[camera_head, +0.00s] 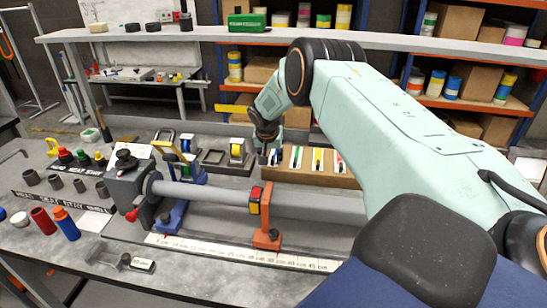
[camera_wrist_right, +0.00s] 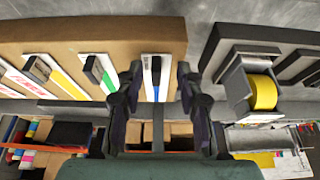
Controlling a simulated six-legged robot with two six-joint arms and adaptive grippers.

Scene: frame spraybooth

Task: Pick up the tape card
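Several white tape cards with coloured stripes stand in a row on a brown block (camera_head: 315,180). The blue-striped card (camera_wrist_right: 156,88) is the rightmost in the right wrist view, with a dark piece at its top. A green-striped card (camera_wrist_right: 101,74), a yellow-striped card (camera_wrist_right: 67,78) and a red-marked card (camera_wrist_right: 30,80) are beside it. My right gripper (camera_head: 268,155) is at the left end of the row in the head view. In the wrist view its fingers (camera_wrist_right: 159,78) are apart, one on each side of the blue-striped card; contact is not visible. My left gripper is out of view.
A yellow tape roll in a dark holder (camera_wrist_right: 262,92) is close to the right gripper. A grey tube (camera_head: 320,203) with an orange stand (camera_head: 266,238) lies in front of the block. A raised shelf (camera_head: 420,42) runs behind.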

